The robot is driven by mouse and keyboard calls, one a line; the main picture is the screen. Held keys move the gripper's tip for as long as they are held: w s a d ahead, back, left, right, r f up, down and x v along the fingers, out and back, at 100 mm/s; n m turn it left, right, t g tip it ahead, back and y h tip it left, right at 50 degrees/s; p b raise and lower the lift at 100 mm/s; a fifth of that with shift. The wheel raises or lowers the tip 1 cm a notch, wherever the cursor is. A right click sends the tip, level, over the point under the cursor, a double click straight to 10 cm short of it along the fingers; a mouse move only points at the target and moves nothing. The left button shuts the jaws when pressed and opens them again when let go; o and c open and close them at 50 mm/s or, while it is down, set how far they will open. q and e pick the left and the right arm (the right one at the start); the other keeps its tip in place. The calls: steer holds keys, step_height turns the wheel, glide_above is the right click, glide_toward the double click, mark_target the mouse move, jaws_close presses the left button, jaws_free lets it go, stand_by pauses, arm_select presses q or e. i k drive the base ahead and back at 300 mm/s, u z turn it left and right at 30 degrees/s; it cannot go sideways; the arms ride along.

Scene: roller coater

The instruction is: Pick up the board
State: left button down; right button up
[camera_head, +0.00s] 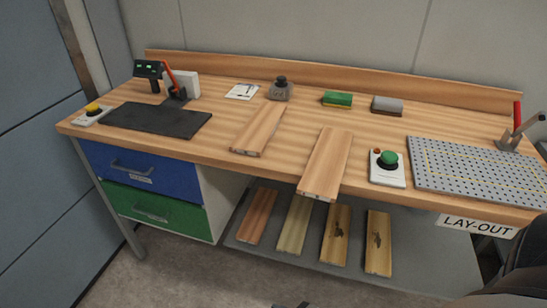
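Two wooden boards lie on the workbench top. One board (259,128) lies left of the middle. The other board (326,162) lies nearer the front, and its near end sticks out over the bench's front edge. Several more boards lie on the low shelf under the bench, among them a reddish one (257,216) and two with dark marks (335,236) (378,243). A dark part of my own body fills the lower right corner, and a small dark piece shows at the bottom edge.
The workbench (225,98) holds a black mat (155,120), a grey weight (281,90), a green sponge (337,99), a grey block (387,105), a green button box (387,167) and a perforated plate (478,170) with a red-handled clamp (516,128). Drawers (140,172) stand below left.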

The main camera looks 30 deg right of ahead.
mark_target(321, 179)
steer(key=u, duration=0.8)
steer(key=i, duration=1.45)
steer(key=z, duration=3.1)
